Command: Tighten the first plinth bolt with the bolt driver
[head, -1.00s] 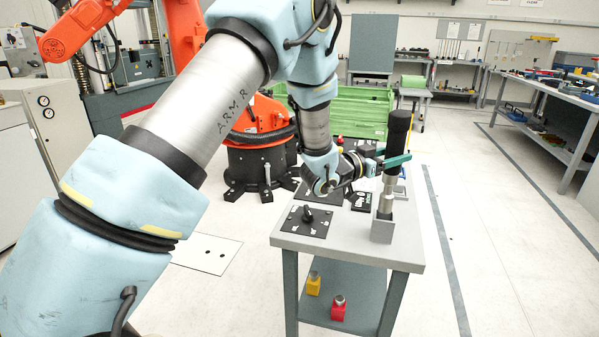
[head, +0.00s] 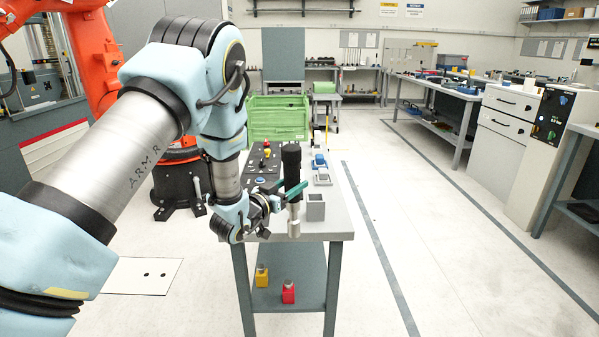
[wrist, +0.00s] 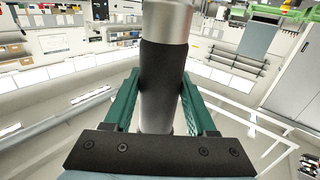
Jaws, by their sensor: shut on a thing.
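The bolt driver (head: 291,162) has a thick black handle on top and a metal shaft and socket below. It is upright in my gripper (head: 292,194), whose teal fingers are shut on it. The wrist view shows the driver (wrist: 163,70) between both fingers of my gripper (wrist: 160,85). The driver's lower end is just left of the grey holder block (head: 316,211), out of it, near the table's front edge. The black plinth (head: 178,192) of the orange robot stands on the floor at left, partly behind my arm. Its bolts are too small to tell apart.
The grey table (head: 340,222) carries a black panel, a blue item and small trays behind the driver. Yellow (head: 262,276) and red (head: 288,292) blocks stand on its lower shelf. A green crate (head: 278,118) is behind. Floor right of the table is clear.

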